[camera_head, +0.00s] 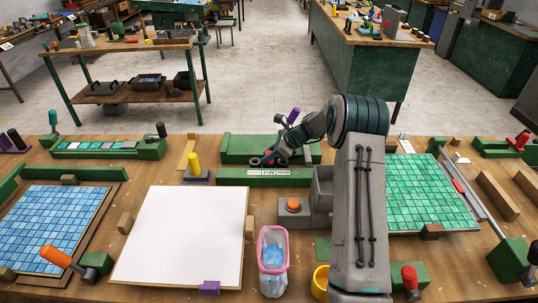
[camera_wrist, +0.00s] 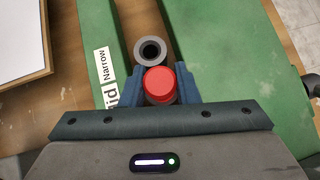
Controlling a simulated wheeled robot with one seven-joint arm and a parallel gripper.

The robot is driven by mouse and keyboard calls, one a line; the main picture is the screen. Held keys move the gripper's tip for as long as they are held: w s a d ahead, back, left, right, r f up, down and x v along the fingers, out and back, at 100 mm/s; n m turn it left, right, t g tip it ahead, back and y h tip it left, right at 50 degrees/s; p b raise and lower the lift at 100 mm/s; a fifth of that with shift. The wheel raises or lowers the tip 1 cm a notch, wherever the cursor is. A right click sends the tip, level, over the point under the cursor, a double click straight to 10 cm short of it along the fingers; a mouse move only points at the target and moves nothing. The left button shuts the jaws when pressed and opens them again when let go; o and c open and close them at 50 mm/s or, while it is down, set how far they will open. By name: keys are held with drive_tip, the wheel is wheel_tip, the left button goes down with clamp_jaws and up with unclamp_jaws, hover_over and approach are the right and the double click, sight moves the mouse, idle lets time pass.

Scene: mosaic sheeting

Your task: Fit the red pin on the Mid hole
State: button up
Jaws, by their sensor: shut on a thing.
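The red pin (camera_wrist: 159,85) is between the two blue fingers of my gripper (camera_wrist: 160,84), which is shut on it. I see its round top from above. A grey collar with an open dark hole (camera_wrist: 150,50) lies just beyond the pin in the wrist view, beside the label strip (camera_wrist: 105,66). The strip reads "Narrow" next to that collar and a partly covered "id" next to the pin. What is under the pin is hidden, so I cannot tell whether it is in a hole. In the head view my gripper (camera_head: 270,158) is low at the green fixture (camera_head: 240,148).
A white board (camera_head: 185,235) lies front left. A yellow-handled piece (camera_head: 194,165) stands left of the fixture. A grey box with an orange button (camera_head: 293,207) and a pink-rimmed bin (camera_head: 273,250) are in front. Blue (camera_head: 50,225) and green (camera_head: 420,190) mosaic sheets lie at the sides.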

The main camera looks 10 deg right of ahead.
drive_tip(key=o, duration=1.1)
drive_tip(key=shift+f, duration=0.1)
drive_tip(key=b+v, duration=0.2)
drive_tip(key=v, duration=1.2)
drive_tip(key=shift+b, duration=0.3)
